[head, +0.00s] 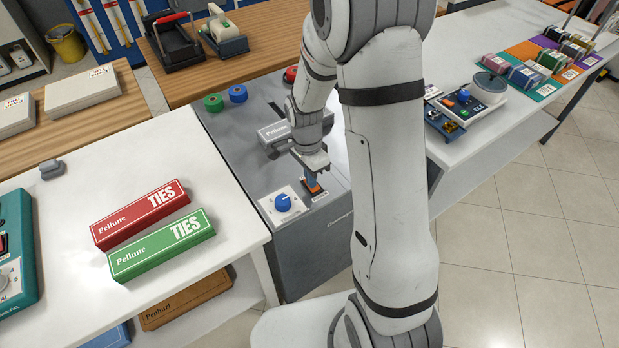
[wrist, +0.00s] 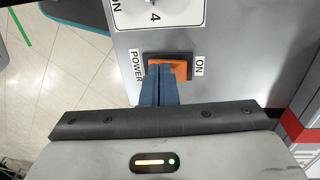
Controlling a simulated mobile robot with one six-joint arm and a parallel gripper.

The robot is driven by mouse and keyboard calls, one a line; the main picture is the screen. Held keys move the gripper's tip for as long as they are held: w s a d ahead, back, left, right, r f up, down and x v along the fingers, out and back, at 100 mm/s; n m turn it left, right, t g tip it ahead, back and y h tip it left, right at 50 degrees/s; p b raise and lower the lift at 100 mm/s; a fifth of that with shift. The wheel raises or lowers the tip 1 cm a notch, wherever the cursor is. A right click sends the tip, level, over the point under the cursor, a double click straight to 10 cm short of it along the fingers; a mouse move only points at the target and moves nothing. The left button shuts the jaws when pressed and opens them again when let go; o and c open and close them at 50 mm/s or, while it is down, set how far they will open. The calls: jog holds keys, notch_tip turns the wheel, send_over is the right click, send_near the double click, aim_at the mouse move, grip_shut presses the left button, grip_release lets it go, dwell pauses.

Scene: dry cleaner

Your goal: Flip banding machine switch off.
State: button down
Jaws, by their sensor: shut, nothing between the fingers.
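The banding machine (head: 236,140) is a grey console between the white tables. Its power switch is an orange rocker in a dark frame near the front edge; in the wrist view the orange rocker (wrist: 181,69) sits between a POWER label (wrist: 137,66) and an ON label (wrist: 199,66). My gripper (head: 315,186) is over the switch, pointing down. In the wrist view my gripper (wrist: 160,68) has its blue fingers together and empty, with the tips overlapping the rocker's left part. I cannot tell whether they touch it. The fingers hide part of the rocker.
A blue dial (head: 283,202) on a white plate is left of the switch. Green (head: 213,102) and blue (head: 238,93) rolls lie at the machine's back. Red (head: 140,213) and green (head: 162,244) TIES boxes lie on the left table. My arm hides the machine's right side.

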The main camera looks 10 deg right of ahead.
jog(key=shift+r, duration=0.1)
notch_tip(320, 180, up, 14)
jog(key=s+d+p, duration=0.1)
jog(key=s+p, duration=0.1)
jog(key=shift+s+f, duration=0.2)
jog(key=shift+s, duration=0.05)
dwell(0.4)
jog(key=s+r+n+t, duration=0.2)
jog(key=s+r+n, duration=0.2)
jog(key=s+n, duration=0.2)
jog(key=s+d+r+n+t, duration=0.1)
jog(key=s+r+n+t, duration=0.1)
jog(key=s+r+n, duration=0.3)
jog(key=shift+s+d+n, duration=0.2)
jog(key=shift+s+n, duration=1.1)
jog(key=shift+n, duration=0.2)
jog(key=shift+r, duration=0.1)
